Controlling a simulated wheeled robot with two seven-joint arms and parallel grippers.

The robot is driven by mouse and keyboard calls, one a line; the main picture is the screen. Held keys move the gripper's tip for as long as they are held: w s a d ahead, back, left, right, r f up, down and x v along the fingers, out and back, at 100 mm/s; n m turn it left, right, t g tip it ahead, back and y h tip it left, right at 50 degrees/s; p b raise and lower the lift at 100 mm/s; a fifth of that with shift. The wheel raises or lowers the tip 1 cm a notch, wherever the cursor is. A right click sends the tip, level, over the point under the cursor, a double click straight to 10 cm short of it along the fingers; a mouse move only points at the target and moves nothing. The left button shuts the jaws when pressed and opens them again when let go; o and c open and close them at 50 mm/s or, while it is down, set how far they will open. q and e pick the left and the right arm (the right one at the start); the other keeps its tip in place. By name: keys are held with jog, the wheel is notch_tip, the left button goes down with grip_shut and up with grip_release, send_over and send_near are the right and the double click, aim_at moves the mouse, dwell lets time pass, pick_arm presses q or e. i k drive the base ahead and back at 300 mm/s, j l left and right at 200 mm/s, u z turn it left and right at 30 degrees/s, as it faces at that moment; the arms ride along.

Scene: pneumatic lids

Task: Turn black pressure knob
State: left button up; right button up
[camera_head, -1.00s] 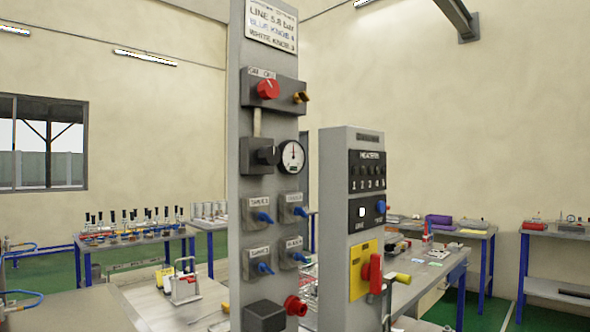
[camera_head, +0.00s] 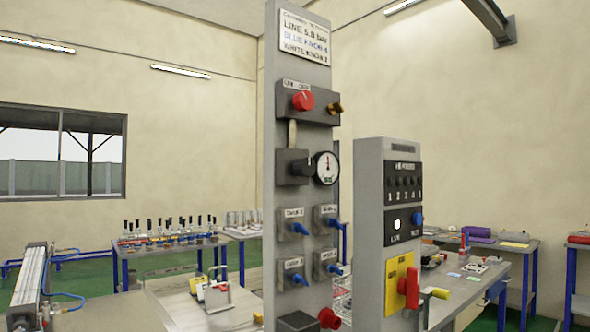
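The black pressure knob (camera_head: 301,167) sticks out from a grey block on the tall grey panel (camera_head: 268,215), just left of a round white gauge (camera_head: 327,168). Above it are a red knob (camera_head: 303,100) and a brass fitting (camera_head: 335,108). A sign (camera_head: 304,36) at the panel's top reads "LINE 5.8 bar" with lines on a blue and a white knob; the small text is blurred. Several blue-handled valves (camera_head: 299,228) sit below the gauge. Neither of my grippers shows in the head view.
A shorter grey post (camera_head: 369,220) with a numbered black plate and a red handle (camera_head: 411,287) on yellow stands to the right. Workbenches with bottles (camera_head: 160,228) are behind left. A metal cylinder rig (camera_head: 32,285) is at far left.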

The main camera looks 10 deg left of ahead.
aim_at(305, 167)
jog(key=u, duration=0.75)
jog(key=i+l+u, duration=0.1)
jog(key=l+u, duration=0.75)
jog(key=l, duration=0.15)
jog(key=l+u, duration=0.4)
jog(key=l, duration=0.15)
